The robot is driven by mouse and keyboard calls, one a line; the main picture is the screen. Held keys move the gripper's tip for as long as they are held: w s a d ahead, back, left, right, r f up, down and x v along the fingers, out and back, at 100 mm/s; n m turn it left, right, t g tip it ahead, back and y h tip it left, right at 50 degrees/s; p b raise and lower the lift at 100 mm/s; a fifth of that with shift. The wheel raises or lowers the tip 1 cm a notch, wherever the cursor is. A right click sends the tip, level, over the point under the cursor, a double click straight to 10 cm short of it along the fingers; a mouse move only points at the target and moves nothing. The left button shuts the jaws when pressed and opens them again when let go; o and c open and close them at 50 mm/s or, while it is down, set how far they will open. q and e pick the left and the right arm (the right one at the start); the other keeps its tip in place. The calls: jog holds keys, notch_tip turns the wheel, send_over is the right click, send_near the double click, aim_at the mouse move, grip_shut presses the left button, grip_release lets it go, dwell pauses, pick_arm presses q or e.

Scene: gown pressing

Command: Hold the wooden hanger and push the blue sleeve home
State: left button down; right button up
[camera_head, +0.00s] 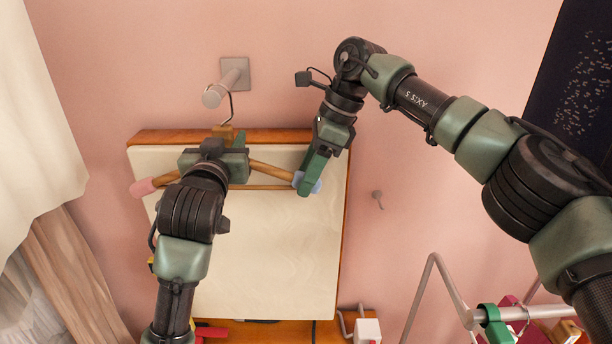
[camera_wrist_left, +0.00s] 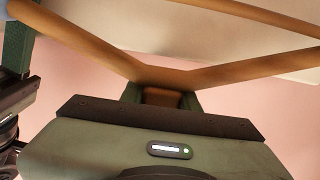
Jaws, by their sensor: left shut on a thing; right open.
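The wooden hanger (camera_head: 268,169) hangs level in front of a cream board, its metal hook (camera_head: 231,106) at the wall peg. My left gripper (camera_head: 228,137) is shut on the middle of the hanger, just below the hook; in the left wrist view the hanger's bars (camera_wrist_left: 215,73) spread from between its fingers. The blue sleeve (camera_head: 316,186) is at the hanger's right end and shows as a small blue patch in the left wrist view (camera_wrist_left: 15,8). My right gripper (camera_head: 307,178) is open at the blue sleeve, its fingers covering part of it. I cannot tell whether they touch.
A pink sleeve (camera_head: 143,187) is on the hanger's left end. The cream board (camera_head: 265,255) stands behind with a wooden edge. A grey wall peg (camera_head: 222,88) is above. A metal rack (camera_head: 455,290) stands lower right, a white curtain (camera_head: 35,130) at left.

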pick_arm(q)
jog(key=shift+f, duration=0.1)
pick_arm(e)
jog(key=v, duration=1.1)
jog(key=shift+r, duration=0.25)
pick_arm(q)
jog(key=c, duration=1)
grip_release()
jog(key=shift+o, duration=0.2)
jog(key=shift+s, duration=1.55)
